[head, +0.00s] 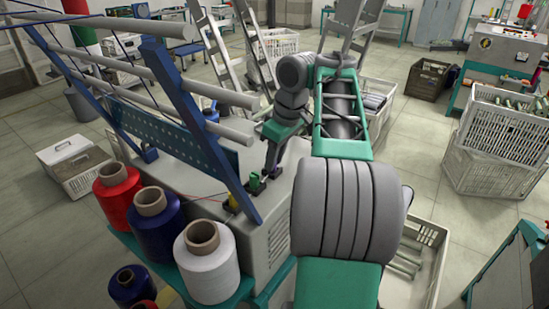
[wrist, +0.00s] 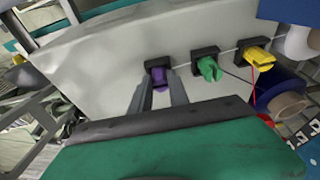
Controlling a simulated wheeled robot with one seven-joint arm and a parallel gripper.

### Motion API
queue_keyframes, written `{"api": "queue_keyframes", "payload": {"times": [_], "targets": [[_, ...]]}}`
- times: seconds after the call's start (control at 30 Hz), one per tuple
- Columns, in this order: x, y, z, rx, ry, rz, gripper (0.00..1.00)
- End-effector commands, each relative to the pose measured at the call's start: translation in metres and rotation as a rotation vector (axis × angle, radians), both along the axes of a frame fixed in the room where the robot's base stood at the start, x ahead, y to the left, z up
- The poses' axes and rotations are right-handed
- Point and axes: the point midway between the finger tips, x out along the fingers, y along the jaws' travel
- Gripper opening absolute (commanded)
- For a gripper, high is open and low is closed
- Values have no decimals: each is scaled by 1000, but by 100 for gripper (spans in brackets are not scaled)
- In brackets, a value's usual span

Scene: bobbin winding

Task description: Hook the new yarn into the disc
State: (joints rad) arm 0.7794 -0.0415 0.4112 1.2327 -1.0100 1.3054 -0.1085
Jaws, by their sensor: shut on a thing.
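My gripper (wrist: 161,95) is shut on a purple piece (wrist: 160,73) in a black mount on the pale machine top (wrist: 100,62). A green piece (wrist: 209,69) and a yellow piece (wrist: 259,57) sit in similar mounts to its right in the wrist view. A thin red yarn (wrist: 253,92) hangs below the yellow piece, and a dark thread runs near the green one. In the head view, the red yarn (head: 203,198) runs towards the machine, and my gripper (head: 267,173) reaches down to its top. I cannot make out the disc or any yarn at my fingertips.
Red (head: 117,192), blue (head: 156,222) and white (head: 209,262) yarn cones stand on a teal shelf at the front left. A blue frame with grey rollers (head: 170,103) rises beside my arm. Crates (head: 507,145) stand on the floor at right.

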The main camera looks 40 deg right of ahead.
Motion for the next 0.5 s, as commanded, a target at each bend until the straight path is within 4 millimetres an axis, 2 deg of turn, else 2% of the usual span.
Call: {"api": "queue_keyframes", "payload": {"times": [0.1,0.33,0.5], "targets": [[0,0,0,0,0,0,0],[0,0,3,0,0,0,0],[0,0,25,-1,0,-1,0]]}}
